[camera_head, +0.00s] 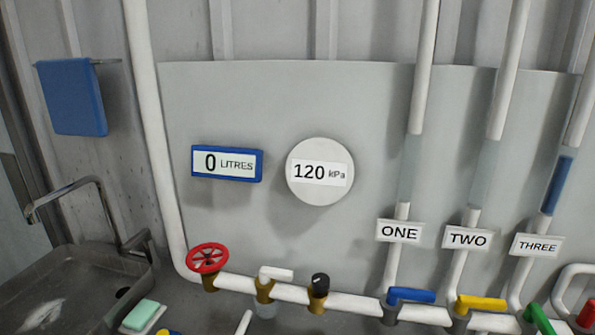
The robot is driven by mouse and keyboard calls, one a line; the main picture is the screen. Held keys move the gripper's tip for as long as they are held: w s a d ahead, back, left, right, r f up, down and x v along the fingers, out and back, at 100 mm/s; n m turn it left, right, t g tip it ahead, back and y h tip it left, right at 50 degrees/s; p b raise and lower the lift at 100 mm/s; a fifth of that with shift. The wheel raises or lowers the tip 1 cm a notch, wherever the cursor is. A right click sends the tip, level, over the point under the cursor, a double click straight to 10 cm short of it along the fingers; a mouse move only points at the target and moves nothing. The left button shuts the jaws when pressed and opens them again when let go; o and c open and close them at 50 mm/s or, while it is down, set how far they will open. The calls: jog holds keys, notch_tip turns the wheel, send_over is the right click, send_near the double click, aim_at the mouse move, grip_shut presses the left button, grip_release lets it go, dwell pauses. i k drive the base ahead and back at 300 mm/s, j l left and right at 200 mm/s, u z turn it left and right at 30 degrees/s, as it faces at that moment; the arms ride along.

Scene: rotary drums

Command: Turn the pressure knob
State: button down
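A round white gauge (320,193) on the grey panel reads 120 kPa. Below it, a small black knob (320,282) sits on a brass fitting on the horizontal white pipe. It has a small light mark on top. No label marks it as the pressure knob. A red handwheel (207,258) on a brass valve stands at the left end of the pipe. A white lever valve (276,273) is between the two. My gripper is not in view.
A blue-framed display (227,163) reads 0 litres. Blue (411,295), yellow (480,303) and green (541,318) levers are at right, below upright pipes labelled ONE, TWO and THREE. A sink (60,290) with a tap (75,190) and a blue towel (72,97) are at left.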

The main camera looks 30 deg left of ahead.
aim_at(320, 281)
jog(key=u, duration=1.4)
